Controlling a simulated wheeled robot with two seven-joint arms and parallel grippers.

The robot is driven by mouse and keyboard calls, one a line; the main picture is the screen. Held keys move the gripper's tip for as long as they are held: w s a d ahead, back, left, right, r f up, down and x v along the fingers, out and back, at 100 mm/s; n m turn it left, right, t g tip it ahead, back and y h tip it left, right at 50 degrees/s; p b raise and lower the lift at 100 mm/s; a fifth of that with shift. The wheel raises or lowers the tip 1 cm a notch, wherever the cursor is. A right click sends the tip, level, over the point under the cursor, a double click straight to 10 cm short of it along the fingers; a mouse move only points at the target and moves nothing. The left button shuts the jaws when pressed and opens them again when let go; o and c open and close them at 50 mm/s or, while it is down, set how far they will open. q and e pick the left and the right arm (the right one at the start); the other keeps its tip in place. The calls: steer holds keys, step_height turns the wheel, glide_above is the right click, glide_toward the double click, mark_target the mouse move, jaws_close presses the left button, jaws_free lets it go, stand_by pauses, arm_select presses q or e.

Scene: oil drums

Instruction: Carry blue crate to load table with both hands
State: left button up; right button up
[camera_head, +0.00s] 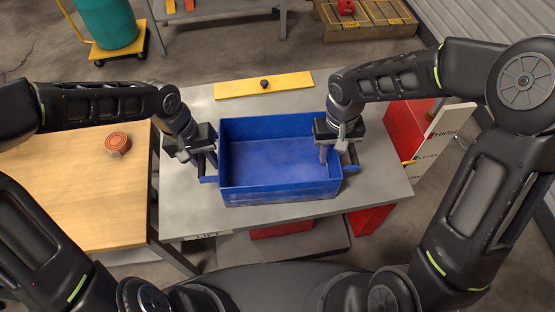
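The blue crate (270,190) is empty and sits upright on a grey metal table (370,205) in the middle of the head view. My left gripper (208,163) is at the crate's left side handle. My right gripper (336,158) is at the crate's right side, with one finger inside the wall and the handle beside it. The fingers are small and partly hidden, so I cannot tell whether either gripper is closed on a handle.
A yellow bar (264,85) with a black knob lies behind the crate. A wooden table (75,190) with an orange coil (117,143) stands at left. A teal drum (105,22) on a yellow cart is at the back left. Red containers (405,128) stand at right.

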arm_select(q)
jaws_close()
arm_select(e)
jaws_close()
stand_by(0.9)
